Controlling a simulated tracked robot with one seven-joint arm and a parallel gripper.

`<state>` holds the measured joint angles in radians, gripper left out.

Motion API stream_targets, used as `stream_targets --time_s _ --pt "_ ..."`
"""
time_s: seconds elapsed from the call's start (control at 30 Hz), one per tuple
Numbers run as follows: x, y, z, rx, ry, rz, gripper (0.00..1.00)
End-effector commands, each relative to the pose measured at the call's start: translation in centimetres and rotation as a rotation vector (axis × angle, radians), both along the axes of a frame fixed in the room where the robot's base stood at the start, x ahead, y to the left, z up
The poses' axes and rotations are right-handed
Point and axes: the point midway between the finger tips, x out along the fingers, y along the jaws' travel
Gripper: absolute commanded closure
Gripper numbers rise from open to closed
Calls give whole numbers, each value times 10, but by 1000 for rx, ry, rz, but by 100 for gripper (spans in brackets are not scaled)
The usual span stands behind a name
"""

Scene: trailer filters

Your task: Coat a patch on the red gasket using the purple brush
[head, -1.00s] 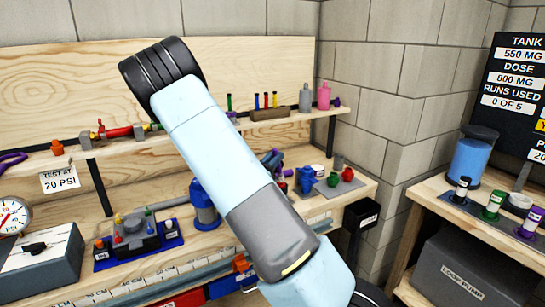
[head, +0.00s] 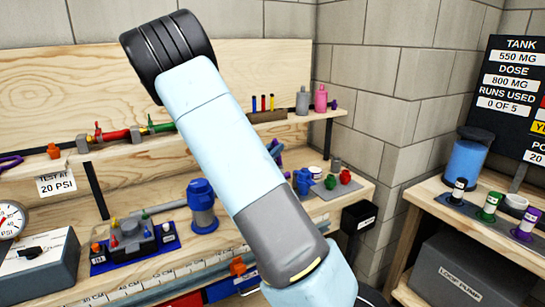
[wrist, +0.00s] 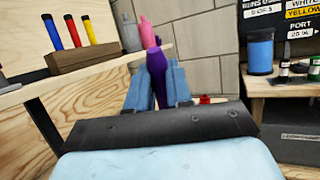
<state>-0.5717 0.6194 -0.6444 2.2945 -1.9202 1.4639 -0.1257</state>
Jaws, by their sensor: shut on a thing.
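My gripper (wrist: 158,88) is shut on a slim purple thing, which I take to be the purple brush (wrist: 156,70); it stands up between the two blue-grey fingers in the wrist view. Its lower end is hidden behind the gripper. In the head view my gripper (head: 275,150) is mostly hidden behind my pale blue arm, with a bit of purple showing. A small red piece (head: 345,177) sits on a grey plate (head: 328,190) on the bench, right of the gripper; I cannot tell whether it is the red gasket. A red spot also shows in the wrist view (wrist: 204,99).
Blue and green pieces share the plate, with a white jar (head: 316,172) close by. Above runs a shelf with a marker block (head: 268,117), a grey bottle (head: 302,100) and a pink bottle (head: 320,98). A blue cylinder (head: 202,207) stands on the bench to the left.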

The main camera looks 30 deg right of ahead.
Motion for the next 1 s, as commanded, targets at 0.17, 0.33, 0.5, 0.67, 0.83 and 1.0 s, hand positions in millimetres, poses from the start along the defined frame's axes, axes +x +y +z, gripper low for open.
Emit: stream_targets --time_s 0.17,0.33,0.5,0.67,0.83,1.0 --pt "0 0 13 1 -2 1 100" --pt "0 1 17 0 0 0 100" --pt "0 1 16 0 0 1 100" --pt "0 1 19 0 -1 1 100" --pt "0 1 30 1 -2 2 100" --pt "0 2 43 1 -2 3 100"
